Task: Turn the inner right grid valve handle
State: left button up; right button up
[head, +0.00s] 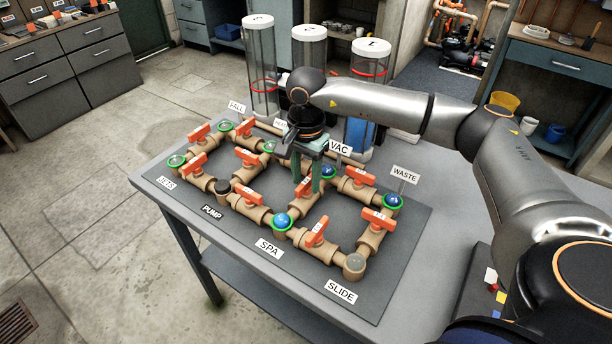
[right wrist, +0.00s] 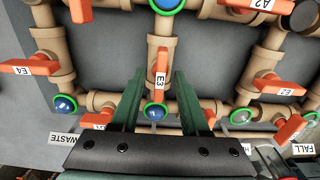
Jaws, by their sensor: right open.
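The pipe grid (head: 268,217) lies on a dark board, with several orange valve handles. In the right wrist view an inner orange handle labelled E3 (right wrist: 160,68) lies along its pipe. My right gripper (right wrist: 159,78) points down at it with green fingers apart, one on each side of the handle; contact is not visible. In the head view the right gripper (head: 308,188) hangs over the inner grid and partly hides that orange handle (head: 304,187). My left gripper is not in view.
Neighbouring handles E4 (right wrist: 30,68) and E2 (right wrist: 280,88) lie crosswise to their pipes. Clear cylinders (head: 262,70) stand behind the grid. The VAC sign (head: 339,147) and WASTE sign (head: 405,175) stand near the gripper. The board's front edge is clear.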

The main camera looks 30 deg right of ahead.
grip_shut()
dwell(0.4)
dwell(0.4)
jog(key=m, duration=0.4)
jog(key=shift+m+b, duration=0.3)
jog(key=shift+b, duration=0.05)
jog(key=m, duration=0.4)
jog(key=shift+m, duration=0.3)
jog(key=m, duration=0.4)
jog(key=shift+m, duration=2.3)
